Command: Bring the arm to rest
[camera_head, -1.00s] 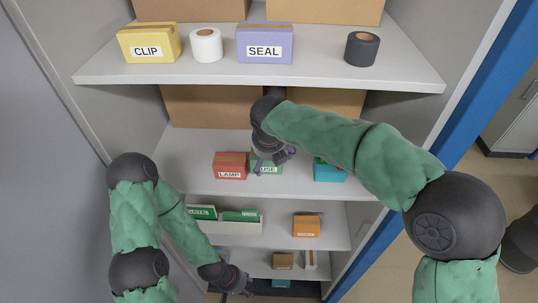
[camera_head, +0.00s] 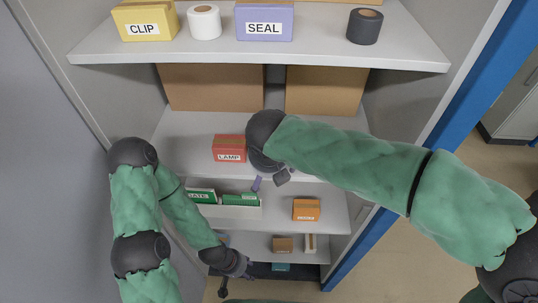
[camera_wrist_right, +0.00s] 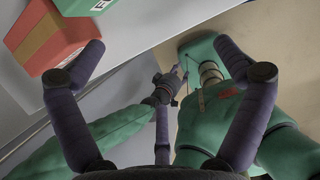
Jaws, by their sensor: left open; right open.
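My right arm reaches in from the right in the head view, its wrist over the middle shelf. My right gripper (camera_head: 269,182) is partly hidden behind that wrist. In the right wrist view my right gripper (camera_wrist_right: 162,52) is open with nothing between its fingers, just off a shelf edge. My left gripper (camera_head: 238,268) is open and empty, low by the bottom shelves. It also shows in the right wrist view (camera_wrist_right: 168,88), beyond the right fingers.
Below are a white file bin (camera_head: 232,211) and an orange box (camera_head: 306,210). The upper shelf (camera_head: 260,52) holds several items.

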